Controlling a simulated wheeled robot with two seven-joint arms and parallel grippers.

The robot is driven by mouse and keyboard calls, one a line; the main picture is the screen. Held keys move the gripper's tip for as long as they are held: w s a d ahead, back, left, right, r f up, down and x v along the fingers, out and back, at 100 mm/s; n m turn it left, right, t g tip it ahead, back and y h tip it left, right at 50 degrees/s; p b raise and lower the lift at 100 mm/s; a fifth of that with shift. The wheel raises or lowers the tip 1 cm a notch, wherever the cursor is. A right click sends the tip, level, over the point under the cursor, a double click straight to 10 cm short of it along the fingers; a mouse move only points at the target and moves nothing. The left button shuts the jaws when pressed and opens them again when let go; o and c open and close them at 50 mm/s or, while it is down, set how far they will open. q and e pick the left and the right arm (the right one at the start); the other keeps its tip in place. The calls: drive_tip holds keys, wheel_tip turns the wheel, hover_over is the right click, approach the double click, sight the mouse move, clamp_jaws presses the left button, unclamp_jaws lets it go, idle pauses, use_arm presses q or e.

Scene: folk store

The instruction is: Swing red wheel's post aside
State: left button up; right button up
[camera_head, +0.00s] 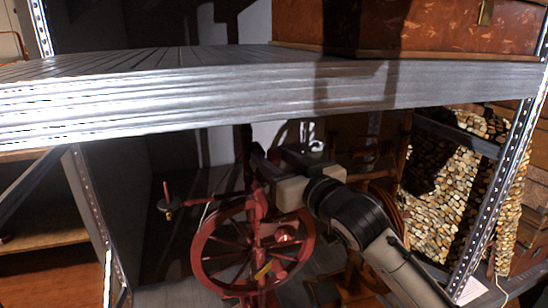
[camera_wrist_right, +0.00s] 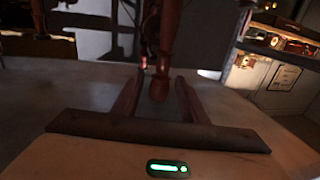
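The red spinning wheel (camera_head: 204,250) stands on the lower shelf in the head view, with its spoked rim facing me. Its red post (camera_head: 249,180) rises behind the rim, partly hidden by my right gripper (camera_head: 262,165). In the right wrist view a turned reddish post (camera_wrist_right: 166,45) hangs down between the two fingers of my right gripper (camera_wrist_right: 160,92). The fingers stand apart with gaps beside the post's rounded lower end; I cannot tell whether either finger touches it. My left gripper is not in view.
A metal shelf board (camera_head: 200,95) runs across just above my right arm. A brown wooden wheel (camera_head: 385,205) stands close behind the arm. Perforated uprights (camera_head: 500,170) bound the bay. A small red-handled part (camera_head: 168,203) juts out at left.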

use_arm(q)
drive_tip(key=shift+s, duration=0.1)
use_arm(e)
clamp_jaws()
drive_tip(key=shift+w, duration=0.1)
